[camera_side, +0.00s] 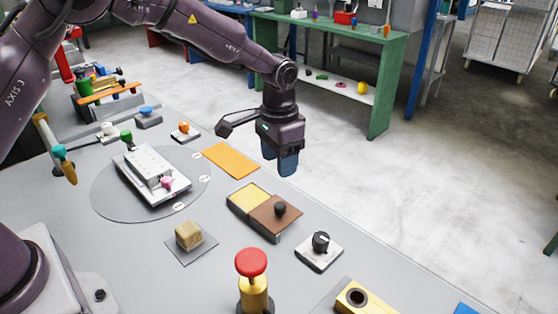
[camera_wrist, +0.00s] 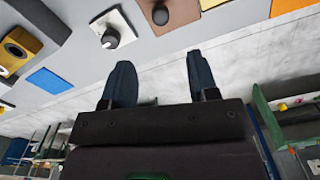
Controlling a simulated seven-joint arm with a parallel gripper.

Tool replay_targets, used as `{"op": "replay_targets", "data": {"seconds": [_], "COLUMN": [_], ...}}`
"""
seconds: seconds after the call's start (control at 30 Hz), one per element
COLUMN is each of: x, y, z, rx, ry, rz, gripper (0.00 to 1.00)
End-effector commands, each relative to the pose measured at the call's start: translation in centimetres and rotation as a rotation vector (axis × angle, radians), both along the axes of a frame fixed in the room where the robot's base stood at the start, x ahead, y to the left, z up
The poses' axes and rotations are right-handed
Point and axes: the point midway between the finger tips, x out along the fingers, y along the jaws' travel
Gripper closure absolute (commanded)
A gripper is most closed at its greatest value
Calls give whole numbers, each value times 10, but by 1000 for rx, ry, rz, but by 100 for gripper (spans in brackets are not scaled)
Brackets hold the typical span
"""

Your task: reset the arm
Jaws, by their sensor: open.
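My gripper (camera_side: 280,162) hangs in the air near the far edge of the grey table, fingers pointing down. In the wrist view its two dark blue fingers (camera_wrist: 158,82) are spread apart with nothing between them. In the side view it is above and behind a box with a yellow half and a brown sliding lid (camera_side: 276,214). It touches nothing that I can see. The brown lid with its dark knob also shows at the top of the wrist view (camera_wrist: 170,12).
A white fixture (camera_side: 155,178) stands on a round grey plate (camera_side: 110,200). A tan foam block (camera_side: 188,235), a dial (camera_side: 321,243), a red-topped plunger (camera_side: 252,265) and a yellow block with a hole (camera_side: 358,300) stand nearer. An orange mat (camera_side: 232,159) lies flat. A green bench (camera_side: 385,75) stands beyond.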

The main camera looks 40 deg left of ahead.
Motion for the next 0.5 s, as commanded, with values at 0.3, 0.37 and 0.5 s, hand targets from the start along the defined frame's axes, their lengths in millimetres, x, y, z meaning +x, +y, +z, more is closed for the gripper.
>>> {"op": "replay_targets", "data": {"seconds": [0.3,0.37,0.5], "x": [-37,-51,-88], "y": [8,13,26], "z": [-1,14,54], "rx": [11,9,1], "ry": [55,48,9], "rz": [37,52,90], "gripper": [46,46,46]}}
